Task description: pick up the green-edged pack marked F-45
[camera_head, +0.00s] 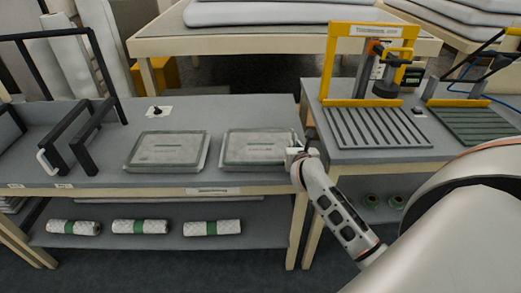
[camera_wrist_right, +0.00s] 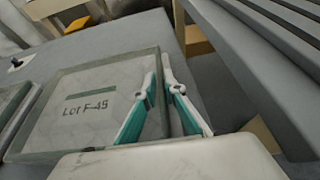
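The pack marked Lot F-45 (camera_wrist_right: 92,108) has a clear greyish top, a green edge and a white label, and fills the left of the right wrist view. In the head view it matches the right-hand pack (camera_head: 252,148), lying flat on the grey table; its label is too small to read there. My right gripper (camera_head: 296,150) is at that pack's right edge. In the wrist view its teal fingers (camera_wrist_right: 160,72) are close together, one on each side of the edge, and look shut on it. My left gripper is not in view.
A similar pack (camera_head: 166,150) lies to the left on the table. Black frames (camera_head: 78,132) stand at the table's left. A yellow press stand (camera_head: 332,65) with a slatted bed is on the right. Several wrapped rolls (camera_head: 140,226) lie on the lower shelf.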

